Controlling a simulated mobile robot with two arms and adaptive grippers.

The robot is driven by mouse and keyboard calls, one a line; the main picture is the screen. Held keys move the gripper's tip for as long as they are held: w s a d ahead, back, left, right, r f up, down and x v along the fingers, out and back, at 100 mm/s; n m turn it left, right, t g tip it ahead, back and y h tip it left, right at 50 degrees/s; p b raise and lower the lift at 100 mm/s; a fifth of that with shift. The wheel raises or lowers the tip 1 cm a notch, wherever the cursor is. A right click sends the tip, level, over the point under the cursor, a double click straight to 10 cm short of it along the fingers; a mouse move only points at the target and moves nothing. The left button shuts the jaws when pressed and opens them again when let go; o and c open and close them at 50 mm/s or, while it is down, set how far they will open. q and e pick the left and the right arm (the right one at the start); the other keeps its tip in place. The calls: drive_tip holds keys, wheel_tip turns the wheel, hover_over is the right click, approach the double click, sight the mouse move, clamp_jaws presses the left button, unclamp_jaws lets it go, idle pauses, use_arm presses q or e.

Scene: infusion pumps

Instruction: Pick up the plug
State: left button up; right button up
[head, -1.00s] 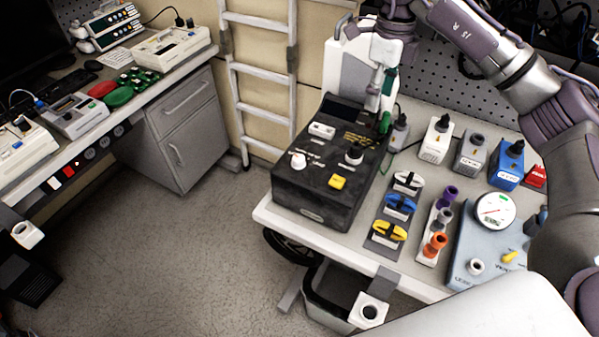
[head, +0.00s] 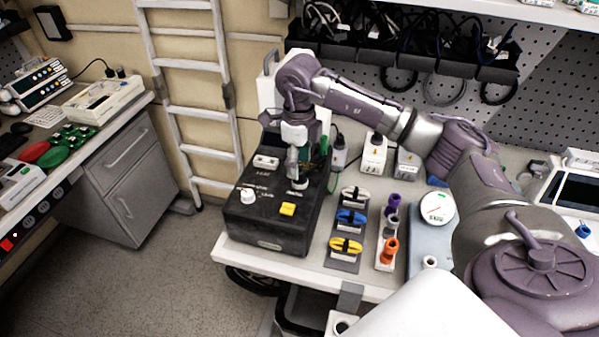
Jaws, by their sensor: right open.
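A black box (head: 262,222) stands on the left end of the light table. It carries a white round knob (head: 248,196), a yellow button (head: 288,209) and a white switch (head: 266,162). My right gripper (head: 294,178) points down over the right part of the box top. Its fingertips are at a small socket or plug with a pale base (head: 298,185), which they largely hide. I cannot tell whether they touch it. The gripper is open. Which part is the task's plug is not certain. My left gripper is not in view.
Blue, yellow and white clips (head: 351,217) lie on a grey strip right of the box. A rack with purple, grey and orange caps (head: 389,249) and a gauge device (head: 436,208) stand beyond. Small boxes (head: 374,154) line the back. A ladder (head: 190,107) leans left.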

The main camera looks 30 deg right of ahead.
sight(300, 177)
drive_tip(key=shift+s+f+p, duration=0.1)
drive_tip(key=shift+f+p, duration=0.2)
drive_tip(key=shift+f, duration=1.15)
clamp_jaws()
drive_tip(key=shift+r, duration=0.2)
